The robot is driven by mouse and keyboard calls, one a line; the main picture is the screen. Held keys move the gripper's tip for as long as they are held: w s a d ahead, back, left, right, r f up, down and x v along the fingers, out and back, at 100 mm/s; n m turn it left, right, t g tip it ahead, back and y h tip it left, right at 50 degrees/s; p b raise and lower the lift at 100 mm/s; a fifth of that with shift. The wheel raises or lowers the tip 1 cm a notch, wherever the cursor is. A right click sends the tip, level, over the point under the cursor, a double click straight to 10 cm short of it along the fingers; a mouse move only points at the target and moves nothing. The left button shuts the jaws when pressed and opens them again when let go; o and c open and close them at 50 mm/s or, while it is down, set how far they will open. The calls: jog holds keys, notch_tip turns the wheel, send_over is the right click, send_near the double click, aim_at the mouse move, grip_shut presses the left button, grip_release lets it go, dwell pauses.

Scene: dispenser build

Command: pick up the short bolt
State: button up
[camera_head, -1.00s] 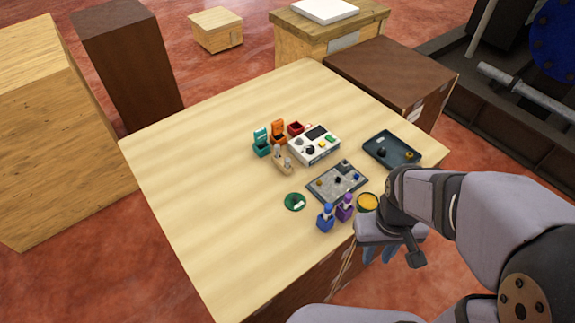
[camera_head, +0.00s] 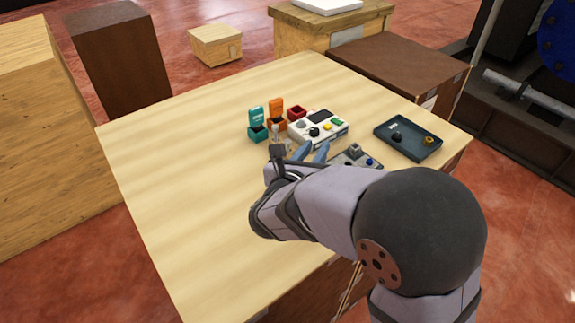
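My gripper (camera_head: 312,149) is over the table, in front of the white device, with its two blue fingers apart and nothing seen between them. A small silver upright piece (camera_head: 276,132), seemingly a bolt, shows just left of the fingers, beyond the dark part on my wrist. Its tan stand is mostly hidden by my gripper. I cannot tell whether this piece is the short bolt or another one. No other bolt can be clearly made out.
A teal holder (camera_head: 257,126), an orange holder (camera_head: 277,113) and a red bin (camera_head: 297,114) stand behind. The white device (camera_head: 318,130) is close beyond my fingers. A dark tray (camera_head: 408,137) lies right. My arm hides much of the grey board (camera_head: 357,157). The table's left side is clear.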

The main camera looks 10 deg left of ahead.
aim_at(287, 144)
jog(key=a+f+t+b, duration=0.1)
jog(key=a, duration=0.1)
jog(key=a+f+t+y+b, duration=0.1)
jog(key=a+f, duration=0.1)
jog(key=a, duration=0.1)
jog(key=a+f+t+y+b, duration=0.1)
jog(key=a+b, duration=0.1)
jog(key=shift+w+a+f, duration=0.15)
jog(key=shift+a+f, duration=0.1)
jog(key=shift+f, duration=0.1)
jog(key=shift+a, duration=0.35)
jog(key=shift+w+d+r, duration=0.1)
jog(key=shift+w+d, duration=0.05)
jog(key=shift+w, duration=0.2)
jog(key=shift+w+d+f+p, duration=0.15)
jog(key=shift+w+p, duration=0.55)
jog(key=shift+w, duration=0.95)
jog(key=shift+w+d+f+p, duration=0.1)
jog(key=shift+w+p, duration=0.55)
jog(key=shift+w, duration=1)
grip_shut()
